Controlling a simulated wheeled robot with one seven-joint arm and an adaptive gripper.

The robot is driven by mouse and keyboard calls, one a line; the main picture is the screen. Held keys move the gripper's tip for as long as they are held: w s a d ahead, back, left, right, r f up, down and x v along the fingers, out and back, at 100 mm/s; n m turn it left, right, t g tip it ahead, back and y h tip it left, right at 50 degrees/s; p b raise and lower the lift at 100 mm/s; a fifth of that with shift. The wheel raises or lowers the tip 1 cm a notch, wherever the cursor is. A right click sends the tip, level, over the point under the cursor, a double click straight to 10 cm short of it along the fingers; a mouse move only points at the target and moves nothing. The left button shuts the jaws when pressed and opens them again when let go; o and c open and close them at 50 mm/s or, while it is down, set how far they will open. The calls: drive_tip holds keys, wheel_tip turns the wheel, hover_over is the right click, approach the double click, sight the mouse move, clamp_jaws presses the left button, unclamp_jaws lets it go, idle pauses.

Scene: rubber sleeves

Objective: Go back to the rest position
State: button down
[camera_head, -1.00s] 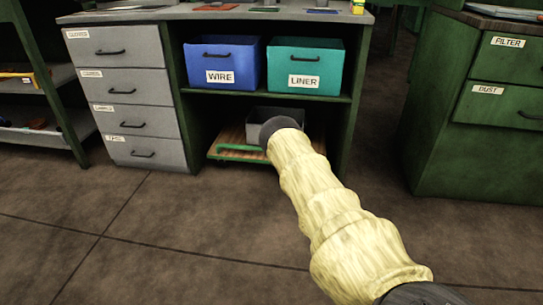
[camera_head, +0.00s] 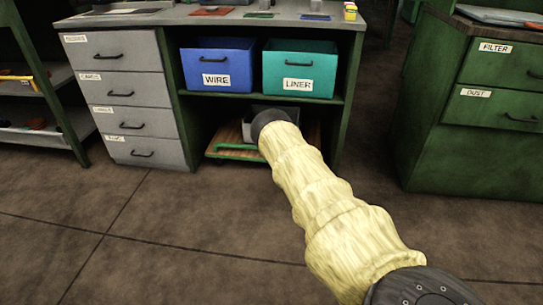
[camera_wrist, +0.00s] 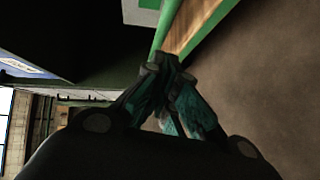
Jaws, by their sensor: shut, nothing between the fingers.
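My arm, in a pale yellow rubber sleeve, reaches forward in the head view toward the lower shelf of the workbench. Its dark end hides the fingers there. In the wrist view my gripper (camera_wrist: 168,72) is shut, its fingertips together with nothing between them. Ahead of the fingertips are a green bar and a wooden board edge (camera_wrist: 190,25), apart from or close to them; I cannot tell the gap.
The workbench holds a blue WIRE bin (camera_head: 218,64) and a teal LINER bin (camera_head: 301,68). Below, a grey bin (camera_head: 247,130) sits on a wooden board (camera_head: 222,150). Grey drawers (camera_head: 120,90) stand left, a green cabinet (camera_head: 470,145) right. The floor (camera_head: 150,240) in front is clear.

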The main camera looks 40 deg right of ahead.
drive_tip(key=shift+s+r+p, duration=0.15)
drive_tip(key=shift+s+p, duration=0.25)
drive_tip(key=shift+s, duration=1.15)
drive_tip(key=shift+a, duration=0.1)
drive_tip(key=s+a+f+m+g+p, duration=0.1)
drive_tip(key=s+a+f+m+g, duration=0.35)
drive_tip(key=s+a, duration=0.65)
drive_tip(key=s+a+f+m+g, duration=0.4)
drive_tip(key=s+a+f+m, duration=0.25)
drive_tip(key=a, duration=0.75)
drive_tip(key=s+a+r+m+g+y+p, duration=0.1)
drive_tip(key=s+a+r+m+g, duration=0.25)
drive_tip(key=s+a, duration=0.95)
drive_tip(key=s+a+r+m+g, duration=0.2)
drive_tip(key=s+a+r+g, duration=0.25)
drive_tip(key=s+a, duration=0.9)
drive_tip(key=s+d+r+p, duration=0.2)
drive_tip(key=r+p, duration=1.7)
drive_tip(key=s+d+r+p, duration=0.1)
drive_tip(key=s+r+p, duration=0.1)
drive_tip(key=r+p, duration=1.7)
drive_tip(key=shift+s+d+r, duration=0.15)
drive_tip(key=shift+d+r, duration=0.25)
